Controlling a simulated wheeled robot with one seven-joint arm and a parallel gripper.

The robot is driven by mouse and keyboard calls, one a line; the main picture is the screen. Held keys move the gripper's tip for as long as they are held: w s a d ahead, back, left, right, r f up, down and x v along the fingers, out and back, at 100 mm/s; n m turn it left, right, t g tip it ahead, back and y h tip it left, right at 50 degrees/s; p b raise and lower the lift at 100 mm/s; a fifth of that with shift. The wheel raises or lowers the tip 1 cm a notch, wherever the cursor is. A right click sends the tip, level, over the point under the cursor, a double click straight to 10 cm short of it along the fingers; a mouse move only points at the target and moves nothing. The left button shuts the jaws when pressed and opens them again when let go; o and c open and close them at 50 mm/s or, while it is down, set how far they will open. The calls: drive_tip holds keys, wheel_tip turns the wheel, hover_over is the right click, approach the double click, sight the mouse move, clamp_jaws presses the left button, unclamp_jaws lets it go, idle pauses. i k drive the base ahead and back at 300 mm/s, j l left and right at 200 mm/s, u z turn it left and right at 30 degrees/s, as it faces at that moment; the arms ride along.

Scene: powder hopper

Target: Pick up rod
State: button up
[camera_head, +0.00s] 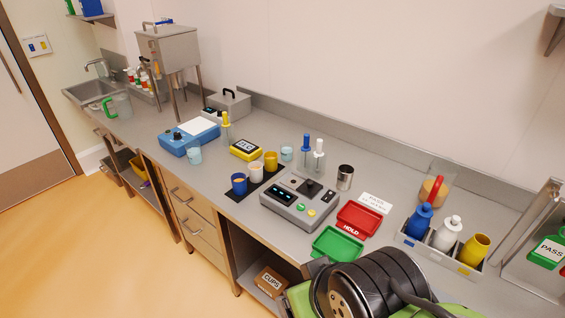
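I cannot tell which thing is the rod; no bare loose rod stands out. The metal hopper (168,48) stands on tall legs at the back left. My black and green arm parts fill the bottom right of the view. My gripper does not show.
A grey control box (290,210), a red tray (359,219) and a green tray (337,244) lie near the front. Blue, white and yellow bottles stand in a rack (468,268) at right. Small cups (239,184) stand on a dark mat. A sink (90,92) is at far left.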

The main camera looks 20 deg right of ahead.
sight(305, 147)
drive_tip(key=z, duration=2.4)
drive_tip(key=u, duration=1.65)
drive_tip(key=i+j, duration=0.35)
drive_tip(key=j, duration=0.15)
drive_tip(key=i+j, duration=0.3)
drive_tip(key=j, duration=0.2)
drive_tip(key=i+j, duration=0.35)
drive_tip(key=j, duration=0.15)
drive_tip(key=i+j, duration=0.35)
drive_tip(key=j, duration=0.15)
